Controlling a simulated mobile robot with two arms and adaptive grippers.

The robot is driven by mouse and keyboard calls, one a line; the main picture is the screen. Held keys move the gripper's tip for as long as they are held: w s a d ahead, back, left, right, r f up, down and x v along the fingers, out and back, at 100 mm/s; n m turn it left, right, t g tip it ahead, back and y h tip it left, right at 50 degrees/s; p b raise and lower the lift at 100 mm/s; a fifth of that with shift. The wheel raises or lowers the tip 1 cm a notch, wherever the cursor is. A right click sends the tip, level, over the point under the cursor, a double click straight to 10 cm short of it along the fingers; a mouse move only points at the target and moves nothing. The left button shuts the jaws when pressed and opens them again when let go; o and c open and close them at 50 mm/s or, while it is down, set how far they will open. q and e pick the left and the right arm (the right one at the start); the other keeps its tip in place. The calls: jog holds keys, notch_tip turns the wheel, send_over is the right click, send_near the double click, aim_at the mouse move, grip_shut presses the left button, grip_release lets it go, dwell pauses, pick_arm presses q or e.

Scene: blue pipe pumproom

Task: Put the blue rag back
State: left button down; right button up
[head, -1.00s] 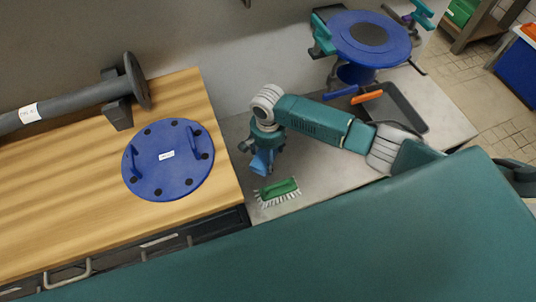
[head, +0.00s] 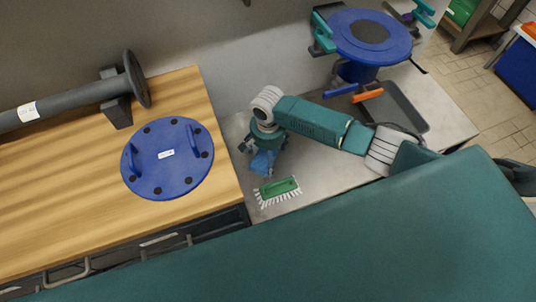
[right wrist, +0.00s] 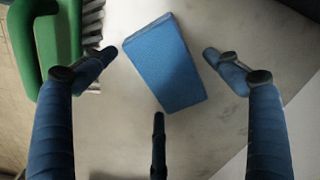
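The blue rag (head: 263,164) is a flat, block-like blue piece on the grey bench, partly hidden by my right gripper (head: 261,147) in the head view. In the right wrist view the rag (right wrist: 165,65) lies between the spread fingers of my right gripper (right wrist: 158,60). There is a gap between the rag and the fingertips on both sides, and the third finger is just below its lower edge. The right gripper is open above the rag. My left gripper is not in view.
A green brush with white bristles (head: 278,190) lies close beside the rag. A wooden worktop (head: 60,215) with a blue round flange (head: 168,180) is at the left. A grey tray (head: 403,108), an orange-handled item (head: 367,95) and a blue round-topped stand (head: 385,45) are at the right.

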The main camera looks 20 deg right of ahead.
jog(key=shift+r, duration=0.15)
notch_tip(320, 180, up, 12)
dwell(0.6)
